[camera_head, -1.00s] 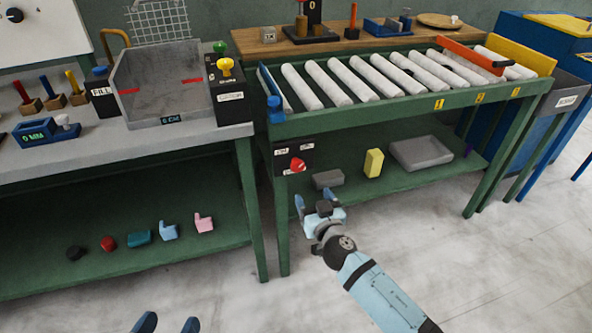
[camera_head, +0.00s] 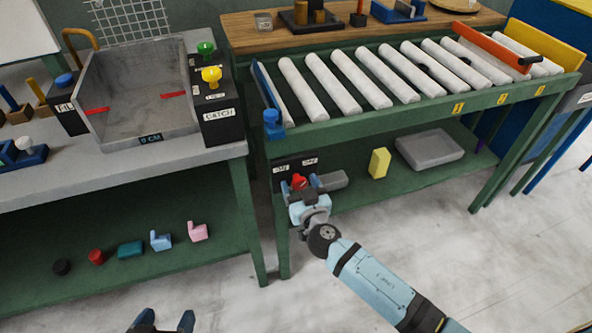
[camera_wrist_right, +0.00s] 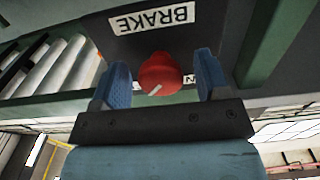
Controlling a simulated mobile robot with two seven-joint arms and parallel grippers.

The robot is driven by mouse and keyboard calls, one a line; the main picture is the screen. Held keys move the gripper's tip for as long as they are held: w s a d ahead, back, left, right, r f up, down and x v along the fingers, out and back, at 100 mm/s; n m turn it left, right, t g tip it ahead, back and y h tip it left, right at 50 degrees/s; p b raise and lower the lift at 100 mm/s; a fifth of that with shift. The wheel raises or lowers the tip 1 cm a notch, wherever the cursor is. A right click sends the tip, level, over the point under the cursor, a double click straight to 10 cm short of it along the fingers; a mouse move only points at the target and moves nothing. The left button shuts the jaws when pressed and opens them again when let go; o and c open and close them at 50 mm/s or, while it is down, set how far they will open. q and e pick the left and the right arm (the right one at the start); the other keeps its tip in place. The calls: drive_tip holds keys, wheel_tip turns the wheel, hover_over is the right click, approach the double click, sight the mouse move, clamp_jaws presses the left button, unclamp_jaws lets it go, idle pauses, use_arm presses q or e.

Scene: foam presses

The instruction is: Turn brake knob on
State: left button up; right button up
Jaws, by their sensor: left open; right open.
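The red brake knob (camera_head: 299,181) sits on a dark panel (camera_head: 283,171) at the front left leg of the roller table. In the right wrist view the knob (camera_wrist_right: 160,73) has a pale pointer line, and the BRAKE label (camera_wrist_right: 153,18) appears upside down. My right gripper (camera_head: 301,184) is at the panel. Its open blue fingers (camera_wrist_right: 164,80) stand on either side of the knob, with a visible gap on each side. My left gripper (camera_head: 162,322) is at the bottom edge of the head view, fingers apart and empty.
The roller table's green frame (camera_head: 400,110) is above the panel. A grey block (camera_head: 333,180), a yellow block (camera_head: 379,163) and a grey tray (camera_head: 430,149) lie on the lower shelf. The left workbench (camera_head: 120,160) stands beside it, with floor in front.

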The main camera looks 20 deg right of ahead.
use_arm(q)
drive_tip(key=shift+w, duration=0.35)
use_arm(e)
drive_tip(key=shift+w, duration=0.25)
use_arm(q)
drive_tip(key=shift+s+a, duration=0.1)
use_arm(e)
drive_tip(key=c, duration=0.9)
use_arm(q)
drive_tip(key=shift+f, duration=0.1)
